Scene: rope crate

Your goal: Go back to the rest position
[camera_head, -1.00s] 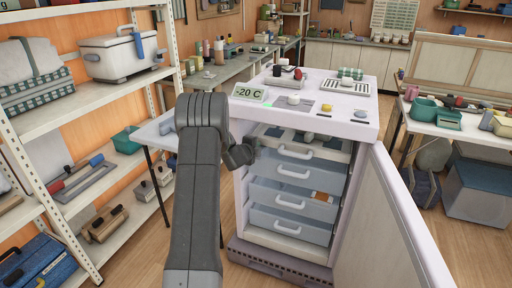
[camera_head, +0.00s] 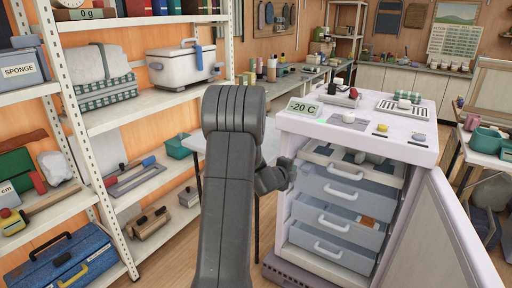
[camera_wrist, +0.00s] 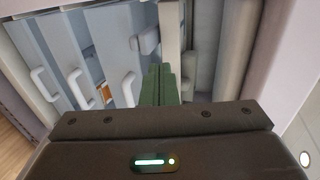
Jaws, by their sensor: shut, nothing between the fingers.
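My gripper (camera_wrist: 158,84) shows in the wrist view with its two green fingers together and nothing between them. It points toward the open front of the freezer. In the head view my arm stands raised in the middle, and the wrist end is beside the freezer's left front edge; the fingers cannot be made out there. The freezer (camera_head: 362,140) has a white top with a "-20 C" display (camera_head: 303,108). Its door (camera_head: 440,240) is open to the right. Its drawers (camera_head: 340,191) with white handles are stacked inside; they also show in the wrist view (camera_wrist: 95,45).
A white shelf rack (camera_head: 125,115) on the left holds a cool box (camera_head: 183,66), a blue toolbox (camera_head: 62,262) and hand tools. A bench (camera_head: 480,152) with green containers stands at the right. Wooden floor shows between rack and freezer.

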